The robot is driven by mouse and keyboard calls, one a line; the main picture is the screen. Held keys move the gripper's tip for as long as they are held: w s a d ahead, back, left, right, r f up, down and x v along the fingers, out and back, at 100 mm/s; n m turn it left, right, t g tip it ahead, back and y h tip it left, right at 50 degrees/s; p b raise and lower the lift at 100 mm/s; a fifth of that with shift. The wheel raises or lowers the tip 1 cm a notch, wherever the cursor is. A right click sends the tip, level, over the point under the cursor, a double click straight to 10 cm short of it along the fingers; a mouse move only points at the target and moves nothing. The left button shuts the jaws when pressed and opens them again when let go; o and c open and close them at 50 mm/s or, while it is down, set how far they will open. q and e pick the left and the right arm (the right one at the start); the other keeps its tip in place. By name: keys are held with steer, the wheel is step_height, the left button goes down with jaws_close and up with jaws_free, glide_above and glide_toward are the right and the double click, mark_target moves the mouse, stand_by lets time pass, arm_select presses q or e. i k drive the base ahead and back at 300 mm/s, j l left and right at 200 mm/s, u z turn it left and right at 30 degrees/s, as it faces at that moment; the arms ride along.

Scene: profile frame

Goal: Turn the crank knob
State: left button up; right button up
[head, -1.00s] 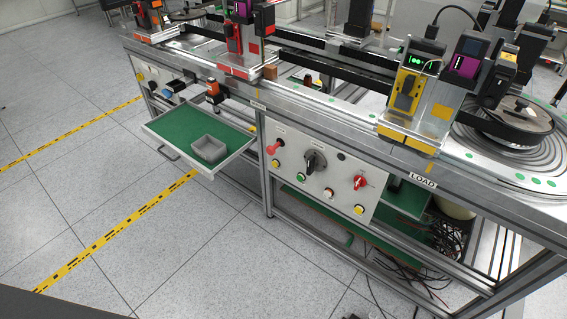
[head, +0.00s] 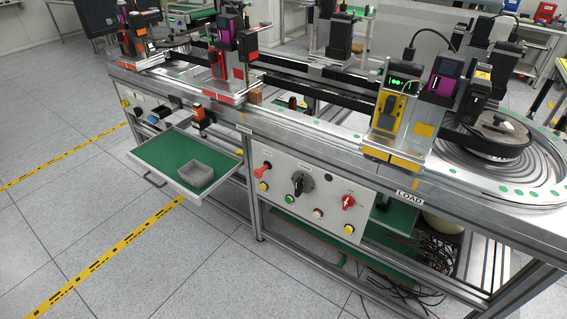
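The front control panel (head: 325,226) of the workbench carries several knobs and buttons. A black rotary knob (head: 298,184) with a lever-like grip sits near its upper middle. A red knob (head: 348,202) sits on the right of the panel, and a red lever-like knob (head: 262,170) on the left. I cannot tell which of these is the crank knob. Neither of my grippers is in view.
An open drawer (head: 167,177) with a green base holds a grey bin (head: 200,170) and sticks out left of the panel. A round vibratory feeder (head: 497,140) stands on the bench at the right. The floor in front is clear, with yellow tape (head: 100,265).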

mark_target(302, 182)
steer(key=i+j+z, duration=0.45)
steer(key=i+j, duration=0.25)
steer(key=i+z, duration=0.15)
steer(key=i, duration=0.2)
